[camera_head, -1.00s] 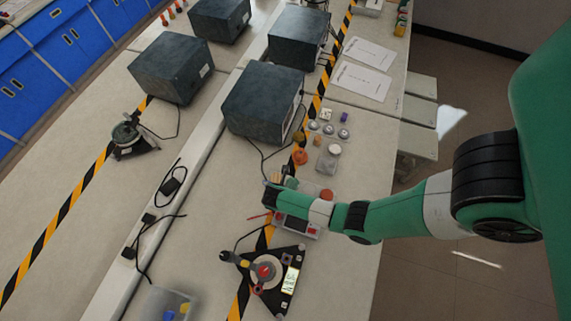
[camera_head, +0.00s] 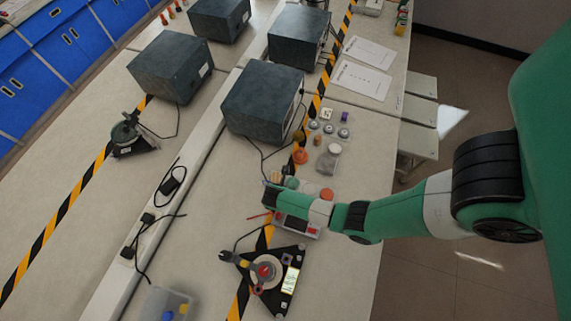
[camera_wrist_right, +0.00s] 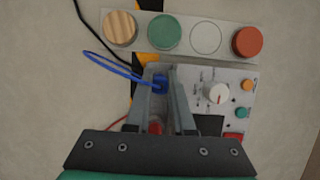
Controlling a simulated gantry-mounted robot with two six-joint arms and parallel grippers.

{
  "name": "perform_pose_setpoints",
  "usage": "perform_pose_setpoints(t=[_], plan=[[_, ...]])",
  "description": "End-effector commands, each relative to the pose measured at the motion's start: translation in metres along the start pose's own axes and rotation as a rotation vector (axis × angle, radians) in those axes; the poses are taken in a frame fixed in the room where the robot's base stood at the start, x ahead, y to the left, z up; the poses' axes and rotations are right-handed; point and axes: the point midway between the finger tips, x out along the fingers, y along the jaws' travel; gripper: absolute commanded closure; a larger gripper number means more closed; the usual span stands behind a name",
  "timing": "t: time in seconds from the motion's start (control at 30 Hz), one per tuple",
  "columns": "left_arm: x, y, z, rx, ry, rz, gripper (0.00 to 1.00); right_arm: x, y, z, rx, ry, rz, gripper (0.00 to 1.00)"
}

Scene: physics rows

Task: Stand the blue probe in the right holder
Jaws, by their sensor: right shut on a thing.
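My right gripper (camera_wrist_right: 163,72) is shut on the blue probe (camera_wrist_right: 160,84), which shows as a blue piece between the two fingers in the wrist view. A blue cable loops away from it to the left. The gripper hangs over the left part of a grey meter (camera_wrist_right: 240,80) with a white dial. A red piece (camera_wrist_right: 155,127) shows low between the fingers. The holders cannot be made out behind the fingers. In the head view my right gripper (camera_head: 270,192) is by the meter (camera_head: 298,226), and the probe is too small to tell. My left gripper is not in view.
A strip with wood, green, white and red discs (camera_wrist_right: 205,37) lies just beyond the meter. A black-based instrument (camera_head: 268,275) stands nearer on the bench. Large dark boxes (camera_head: 262,98) stand farther back. The bench left of the instrument is partly clear.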

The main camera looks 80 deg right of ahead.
Motion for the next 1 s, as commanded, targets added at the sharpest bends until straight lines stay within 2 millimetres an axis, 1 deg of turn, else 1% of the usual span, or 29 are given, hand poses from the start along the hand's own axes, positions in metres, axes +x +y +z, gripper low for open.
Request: perform_pose_setpoints(t=[0.97, 1.0], plan=[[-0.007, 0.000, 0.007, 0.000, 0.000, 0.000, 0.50, 0.011, 0.000, -0.004, 0.000, 0.000, 0.000, 1.00], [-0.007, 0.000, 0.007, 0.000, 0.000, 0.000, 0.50, 0.011, 0.000, -0.004, 0.000, 0.000, 0.000, 0.77]])
